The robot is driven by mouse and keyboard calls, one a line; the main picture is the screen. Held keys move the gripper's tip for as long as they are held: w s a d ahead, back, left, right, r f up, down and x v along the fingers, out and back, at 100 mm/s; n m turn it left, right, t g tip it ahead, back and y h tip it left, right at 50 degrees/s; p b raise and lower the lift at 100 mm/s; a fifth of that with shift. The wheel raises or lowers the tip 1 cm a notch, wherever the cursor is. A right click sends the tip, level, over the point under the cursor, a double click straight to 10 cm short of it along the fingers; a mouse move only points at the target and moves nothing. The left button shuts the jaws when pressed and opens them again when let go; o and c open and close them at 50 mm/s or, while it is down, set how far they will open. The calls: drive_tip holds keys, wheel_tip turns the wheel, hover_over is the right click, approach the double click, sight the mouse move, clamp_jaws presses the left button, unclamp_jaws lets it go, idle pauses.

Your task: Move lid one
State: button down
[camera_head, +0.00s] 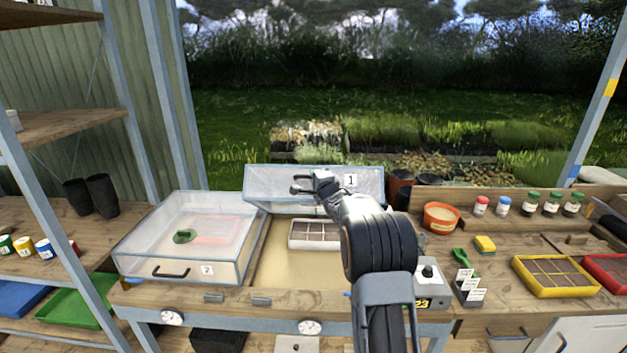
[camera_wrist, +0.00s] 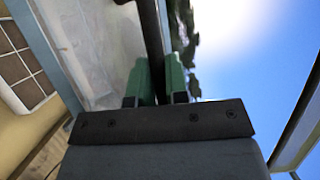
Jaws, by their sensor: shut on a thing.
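Lid one, a clear panel marked 1 (camera_head: 270,182), stands tilted up at the back of the right-hand compartment (camera_head: 268,265). It also shows in the wrist view (camera_wrist: 75,35) to the left of my fingers. My gripper (camera_head: 312,184) is at the lid's dark handle (camera_wrist: 152,35). Its green-padded fingers (camera_wrist: 159,82) are shut on that handle, with the bar between them. My arm hides the right part of the lid and of the compartment.
Clear lid two (camera_head: 190,225) covers the left compartment, with a green item visible under it. A white seed tray (camera_head: 315,236) lies in the uncovered compartment. An orange pot (camera_head: 441,218), bottles and a yellow tray (camera_head: 555,277) stand to the right.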

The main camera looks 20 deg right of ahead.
drive_tip(key=shift+w+r, duration=0.2)
drive_tip(key=c, duration=1.3)
unclamp_jaws()
drive_tip(key=shift+a, duration=0.1)
drive_tip(key=shift+o, duration=0.8)
drive_tip(key=shift+d, duration=0.2)
drive_tip(key=s+b, duration=0.4)
drive_tip(key=s, duration=0.9)
drive_tip(key=shift+s+a+f, duration=0.35)
drive_tip(key=shift+s+a, duration=0.05)
drive_tip(key=shift+a, duration=0.05)
